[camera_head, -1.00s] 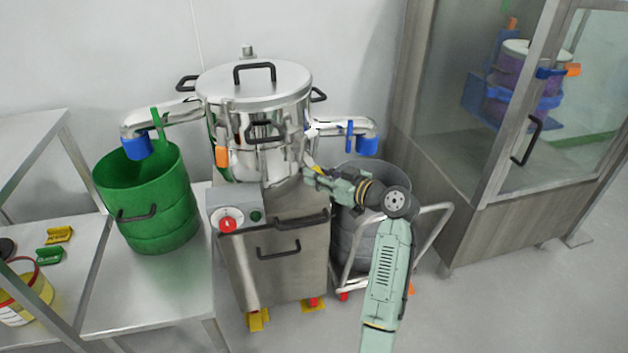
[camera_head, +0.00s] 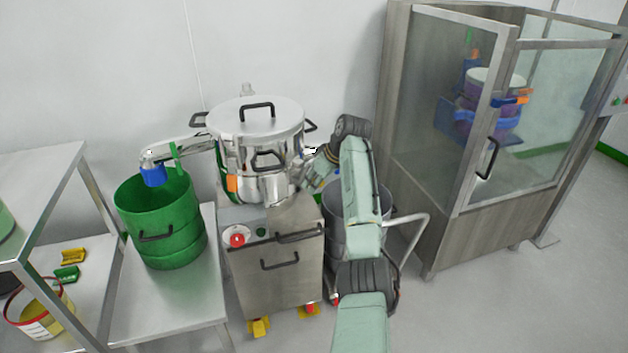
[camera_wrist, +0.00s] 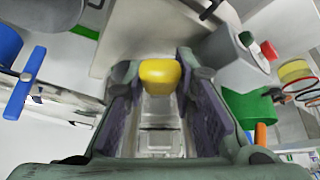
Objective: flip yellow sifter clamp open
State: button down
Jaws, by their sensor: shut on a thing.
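The sifter (camera_head: 257,122) is a round steel vessel with a black-handled lid, standing on a steel cabinet. My gripper (camera_head: 316,180) is at the right side of the sifter, low on its body. In the wrist view my gripper (camera_wrist: 160,95) has its dark-padded fingers on either side of the yellow clamp (camera_wrist: 160,73) and is shut on it. The clamp's yellow rounded end shows between the fingertips, with a metal part below it. In the head view my arm and gripper largely hide the clamp, and I cannot tell its angle.
A green drum (camera_head: 160,222) stands on a steel table at left, under a blue-ended outlet (camera_head: 153,175). A grey drum (camera_head: 345,225) on a cart is close behind my arm. A glass-doored cabinet (camera_head: 450,150) stands at right. The floor at front right is clear.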

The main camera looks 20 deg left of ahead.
jog(key=shift+w+a+r+g+h+p, duration=0.15)
jog(key=shift+w+r+g+h+p, duration=0.15)
jog(key=shift+r+h+p, duration=0.3)
jog(key=shift+s+a+r, duration=0.1)
jog(key=shift+a+r, duration=0.1)
jog(key=shift+a, duration=0.1)
dwell(0.7)
jog(key=c, duration=1.7)
grip_release()
jog(key=shift+o, duration=1.2)
jog(key=shift+a+f, duration=0.15)
jog(key=shift+a, duration=0.15)
jog(key=shift+o, duration=0.6)
jog(key=shift+d+f, duration=0.2)
jog(key=shift+d, duration=0.15)
jog(key=shift+d+r, duration=0.1)
jog(key=v, duration=1.1)
jog(key=shift+r, duration=0.45)
